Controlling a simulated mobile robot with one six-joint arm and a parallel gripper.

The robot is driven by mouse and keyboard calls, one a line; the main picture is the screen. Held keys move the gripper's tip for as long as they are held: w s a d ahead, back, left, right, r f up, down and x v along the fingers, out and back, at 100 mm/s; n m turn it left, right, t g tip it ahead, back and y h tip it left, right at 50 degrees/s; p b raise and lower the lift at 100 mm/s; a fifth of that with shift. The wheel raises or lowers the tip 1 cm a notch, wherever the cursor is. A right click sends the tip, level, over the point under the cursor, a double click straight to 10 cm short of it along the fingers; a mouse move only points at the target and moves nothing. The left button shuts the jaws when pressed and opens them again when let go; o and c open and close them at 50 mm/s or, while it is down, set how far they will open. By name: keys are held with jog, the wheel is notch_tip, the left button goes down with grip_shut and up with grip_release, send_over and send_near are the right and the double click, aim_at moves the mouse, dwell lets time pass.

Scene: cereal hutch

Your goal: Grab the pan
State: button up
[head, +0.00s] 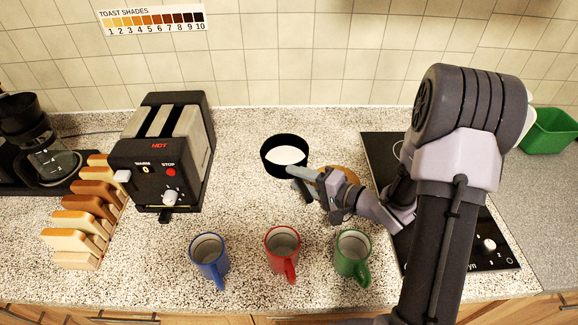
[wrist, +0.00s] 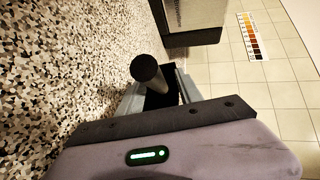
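The pan (head: 285,156) is black and round with white contents, and sits on the speckled counter in the middle of the head view. My gripper (head: 300,184) is just to its lower right, its fingers apart. In the wrist view a dark cylindrical handle with a round end (wrist: 147,69) shows at my gripper (wrist: 158,92), between the two grey fingers. I see a gap between the fingers wider than the handle. In the head view my gripper hides the handle, and whether a finger touches it is unclear.
A toaster (head: 165,150) stands left of the pan, beside a rack of bread slices (head: 85,210). Blue (head: 210,258), red (head: 282,252) and green (head: 352,255) mugs stand in front. A wooden round item (head: 345,174) is partly behind my gripper. A black cooktop (head: 380,150) lies right.

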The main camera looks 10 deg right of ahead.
grip_shut()
dwell(1.2)
